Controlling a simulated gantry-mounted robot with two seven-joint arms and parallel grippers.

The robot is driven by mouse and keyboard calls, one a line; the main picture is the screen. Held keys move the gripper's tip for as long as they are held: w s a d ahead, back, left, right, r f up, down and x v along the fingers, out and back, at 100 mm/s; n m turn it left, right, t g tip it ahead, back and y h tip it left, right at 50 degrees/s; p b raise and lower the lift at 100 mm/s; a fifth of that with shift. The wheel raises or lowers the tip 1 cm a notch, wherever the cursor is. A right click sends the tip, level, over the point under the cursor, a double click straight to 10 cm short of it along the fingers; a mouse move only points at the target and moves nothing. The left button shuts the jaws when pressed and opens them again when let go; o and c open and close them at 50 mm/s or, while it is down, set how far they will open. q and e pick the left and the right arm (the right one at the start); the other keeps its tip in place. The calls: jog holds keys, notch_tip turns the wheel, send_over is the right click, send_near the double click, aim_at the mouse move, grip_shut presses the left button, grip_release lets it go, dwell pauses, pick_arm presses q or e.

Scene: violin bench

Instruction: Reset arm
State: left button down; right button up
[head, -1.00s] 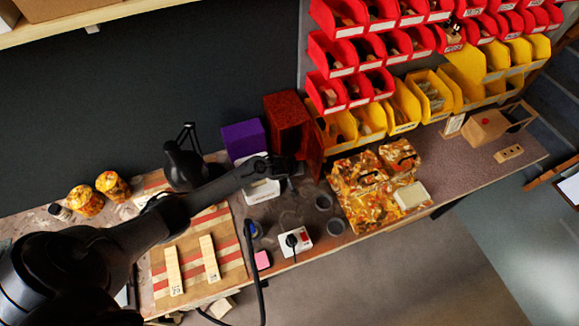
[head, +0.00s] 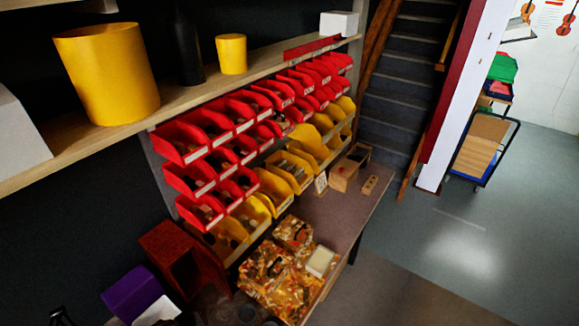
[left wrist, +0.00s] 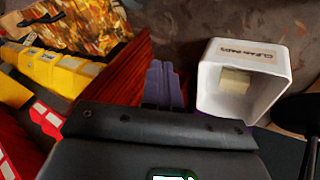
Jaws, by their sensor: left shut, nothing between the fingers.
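My left gripper (left wrist: 164,78) shows in the left wrist view, its grey fingers together with nothing between them. It is between a dark red box (left wrist: 125,75) on the left and a white open box (left wrist: 270,80) labelled CLEAN PADS on the right. A pale yellowish pad (left wrist: 235,82) sits inside the white box. In the head view the white box (head: 157,312) is cut by the bottom edge, and the red box (head: 170,255) stands to its right. My left gripper is out of the head view. My right gripper is in neither view.
Red bins (head: 180,140) and yellow bins (head: 275,190) rise behind the bench (head: 345,215). A purple box (head: 130,290) stands left of the red box. Patterned cases (head: 262,272) lie on the bench. A shelf (head: 190,95) holds yellow pots (head: 105,75). Open floor (head: 440,265) lies right.

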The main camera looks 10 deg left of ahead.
pick_arm(q)
jog(key=s+d+r+h+p, duration=0.1)
jog(key=s+d+r+p, duration=0.45)
jog(key=s+d, duration=0.75)
jog(key=s+r+m+g, duration=0.1)
jog(key=s+r+m, duration=0.1)
jog(key=r, duration=0.4)
jog(key=s+r+m+g, duration=0.1)
jog(key=s+r+m, duration=0.2)
jog(key=r+m, duration=0.2)
jog(key=s+r+m+y, duration=0.1)
jog(key=s+r+m, duration=0.2)
jog(key=r, duration=0.3)
jog(key=shift+s+a+r+m+g+p, duration=0.2)
jog(key=shift+a+r+m+g+p, duration=0.1)
jog(key=shift+a+m+g+p, duration=0.15)
